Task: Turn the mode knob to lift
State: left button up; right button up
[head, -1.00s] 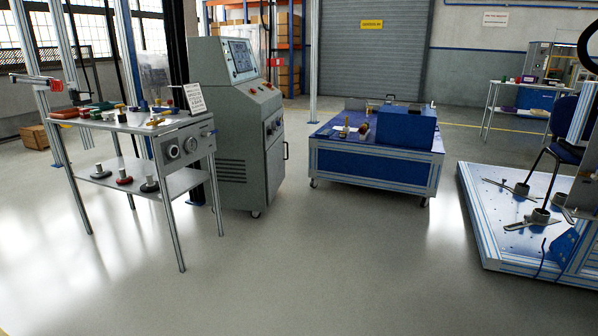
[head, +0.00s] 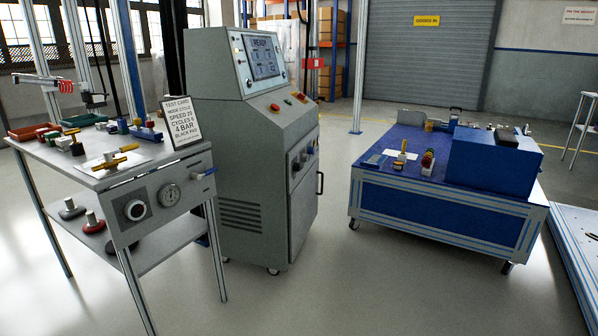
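A grey control cabinet (head: 240,140) stands upright in the middle left. Its sloped top carries a screen (head: 263,57) that reads READY. A red button (head: 275,107) and another red button (head: 300,96) sit on the ledge below. Small dark knobs (head: 297,166) are on the front face, seen at a steep angle. I cannot tell which control is the mode knob, nor read its labels or setting. Neither of my grippers is in view.
A wheeled blue table (head: 440,195) stands right. The floor (head: 350,285) between and in front is clear.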

aim_at(297, 167)
jog(key=i+u, duration=0.2)
jog(key=u, duration=0.25)
jog(key=i+l+u, duration=0.2)
jog(key=u, duration=0.2)
